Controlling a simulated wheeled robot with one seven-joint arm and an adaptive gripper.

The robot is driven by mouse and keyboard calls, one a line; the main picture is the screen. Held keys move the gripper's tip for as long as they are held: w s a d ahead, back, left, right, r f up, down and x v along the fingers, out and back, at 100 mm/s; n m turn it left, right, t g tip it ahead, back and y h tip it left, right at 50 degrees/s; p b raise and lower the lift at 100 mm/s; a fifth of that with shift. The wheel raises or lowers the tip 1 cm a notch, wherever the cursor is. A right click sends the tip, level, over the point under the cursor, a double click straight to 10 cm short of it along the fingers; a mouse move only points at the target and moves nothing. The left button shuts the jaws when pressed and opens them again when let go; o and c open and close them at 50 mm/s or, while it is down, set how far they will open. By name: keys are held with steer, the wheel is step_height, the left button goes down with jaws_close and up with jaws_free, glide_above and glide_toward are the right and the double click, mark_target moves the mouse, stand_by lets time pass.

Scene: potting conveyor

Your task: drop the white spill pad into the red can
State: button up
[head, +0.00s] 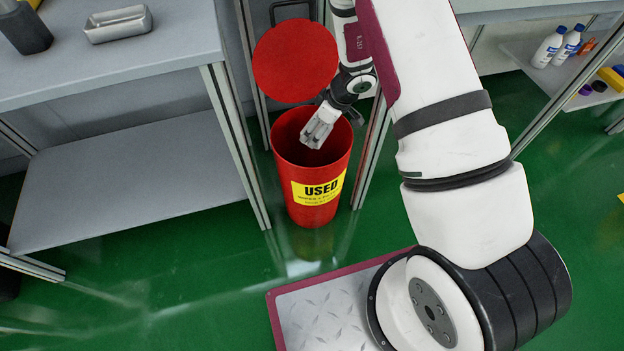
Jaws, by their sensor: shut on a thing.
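The red can (312,178) stands upright on the green floor, with a yellow "USED" label on its front. Its round red lid (295,60) is raised behind the mouth, so the can is open. My gripper (318,132) points down over the can's mouth, its tips at about the rim or just inside it. It is shut on the white spill pad (322,124), a small pale shape that is hard to tell from the light fingers. The can's inside is dark and its bottom is hidden.
A grey bench (140,75) with a lower shelf (125,185) stands left of the can, bearing a metal tray (118,24). Metal posts flank the can closely. White bottles (548,46) stand on a shelf at the right.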

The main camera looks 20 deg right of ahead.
steer(key=o, duration=1)
steer(key=shift+c, duration=0.2)
steer(key=shift+r, duration=0.1)
steer(key=v, duration=1.1)
steer(key=shift+s+r, duration=0.15)
steer(key=shift+r, duration=0.2)
steer(key=shift+d, duration=0.1)
